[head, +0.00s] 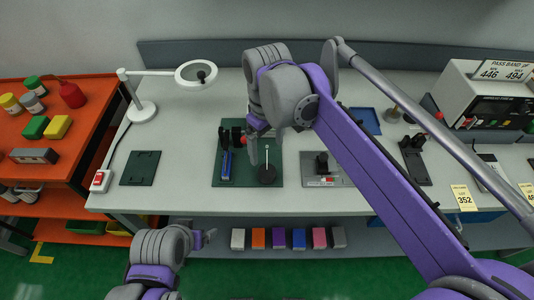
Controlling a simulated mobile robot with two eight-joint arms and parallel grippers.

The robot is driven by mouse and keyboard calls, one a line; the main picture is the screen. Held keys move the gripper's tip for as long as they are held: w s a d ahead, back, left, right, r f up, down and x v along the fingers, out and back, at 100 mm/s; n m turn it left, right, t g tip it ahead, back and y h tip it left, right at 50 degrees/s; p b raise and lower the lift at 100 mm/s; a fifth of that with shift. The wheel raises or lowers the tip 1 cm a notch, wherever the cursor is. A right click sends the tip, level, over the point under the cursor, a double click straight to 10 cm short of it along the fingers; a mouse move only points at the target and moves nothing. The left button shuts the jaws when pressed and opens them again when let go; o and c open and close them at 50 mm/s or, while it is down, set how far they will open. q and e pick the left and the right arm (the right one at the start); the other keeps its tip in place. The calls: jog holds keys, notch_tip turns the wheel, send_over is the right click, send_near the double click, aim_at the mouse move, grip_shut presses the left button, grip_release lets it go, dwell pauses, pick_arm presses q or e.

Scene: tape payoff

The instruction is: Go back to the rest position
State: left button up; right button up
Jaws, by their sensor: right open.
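My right arm reaches in from the right across the bench (185,192). My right gripper (266,152) is open, above the dark green mat (221,178) at the bench's middle. No object shows between its fingers. The mat carries a blue-and-black tool (227,163) and a round black base with a thin upright post (267,174). The gripper and wrist hide part of the mat's back. My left gripper (207,238) is low at the left, in front of the bench's front edge; its jaws are too small to read.
A magnifier lamp (142,110) stands at the back left, near an orange shelf unit (70,158). A grey plate with a black fixture (321,168) lies right of the mat. A pass-band instrument (485,100) stands far right. Several coloured boxes (278,238) sit below the bench.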

jog(key=shift+r, duration=0.3)
jog(key=s+d+f+m+t+p, duration=0.1)
jog(key=s+d+f+m+t, duration=0.1)
jog(key=s+d+f+m, duration=0.2)
jog(key=s+d+f+m+t+p, duration=0.1)
jog(key=s+d+f+m+t, duration=0.2)
jog(key=s+d, duration=0.8)
notch_tip(320, 180, down, 4)
jog(key=d+m, duration=0.2)
jog(key=shift+s+d+f, duration=0.2)
jog(key=shift+s+d, duration=0.1)
jog(key=shift+d, duration=0.1)
